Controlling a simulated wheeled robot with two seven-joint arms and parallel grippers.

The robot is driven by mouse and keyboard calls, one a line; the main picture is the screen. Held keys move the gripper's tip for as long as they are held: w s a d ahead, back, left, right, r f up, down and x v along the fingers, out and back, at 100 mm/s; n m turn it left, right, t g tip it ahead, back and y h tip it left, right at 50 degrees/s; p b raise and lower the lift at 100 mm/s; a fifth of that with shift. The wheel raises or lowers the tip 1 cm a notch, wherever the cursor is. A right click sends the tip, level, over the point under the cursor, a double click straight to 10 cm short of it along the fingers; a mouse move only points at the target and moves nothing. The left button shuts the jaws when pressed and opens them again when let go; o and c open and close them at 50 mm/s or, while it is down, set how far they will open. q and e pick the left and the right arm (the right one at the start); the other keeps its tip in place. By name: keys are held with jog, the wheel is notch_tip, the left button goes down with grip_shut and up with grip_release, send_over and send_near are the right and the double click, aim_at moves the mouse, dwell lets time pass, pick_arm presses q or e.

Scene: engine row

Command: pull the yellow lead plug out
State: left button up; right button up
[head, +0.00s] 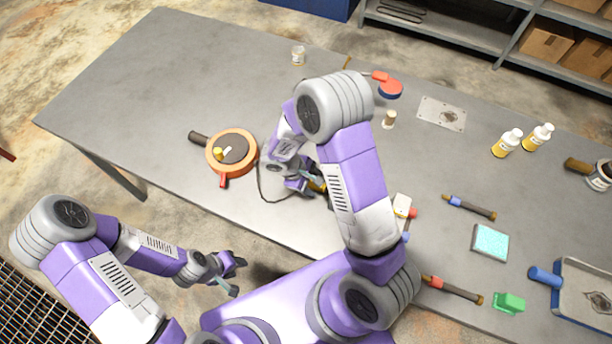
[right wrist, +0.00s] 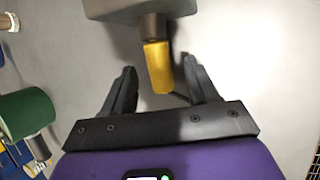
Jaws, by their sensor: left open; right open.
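The yellow lead plug (right wrist: 158,66) shows in the right wrist view. Its upper end meets a dark brown collar (right wrist: 153,27) on a grey block (right wrist: 130,8). My right gripper (right wrist: 160,76) is open, with one finger on each side of the plug and visible gaps between. A dark lead runs from the plug's lower end behind the right finger. In the head view my right gripper (head: 303,180) is low over the table, and my arm hides most of the block and plug. My left gripper (head: 236,277) is open and empty, off the table's front edge.
An orange round pan-like thing (head: 248,142) lies left of my right gripper, with a dark cable (head: 262,188) beside it. A white-and-yellow block (head: 403,204), brushes and a teal pad (head: 490,243) lie to the right. The table's left end (head: 130,85) is clear.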

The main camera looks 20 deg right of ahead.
jog(key=shift+s+d+f, duration=0.15)
jog(key=shift+d+f, duration=0.15)
jog(key=shift+f, duration=0.25)
grip_shut()
